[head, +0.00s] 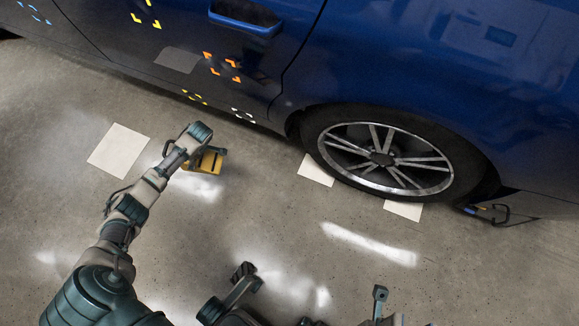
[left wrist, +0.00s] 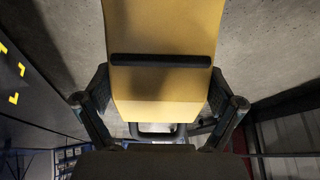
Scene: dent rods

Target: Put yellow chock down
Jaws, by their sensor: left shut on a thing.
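The yellow chock (head: 210,163) is at the end of my left arm in the head view, beside the blue car. My left gripper (head: 189,158) is shut on it. In the left wrist view, the chock (left wrist: 165,35) fills the top middle, with a dark bar across it and a dark handle at its lower end. The fingers of my left gripper (left wrist: 160,108) stand on either side of it. I cannot tell whether the chock touches the floor.
The blue car (head: 360,50) fills the top, with its wheel (head: 381,158) at the right. White floor squares lie left of the chock (head: 118,150) and near the wheel (head: 316,170) (head: 403,210). A dark handled object (head: 490,211) lies behind the wheel. The floor between is clear.

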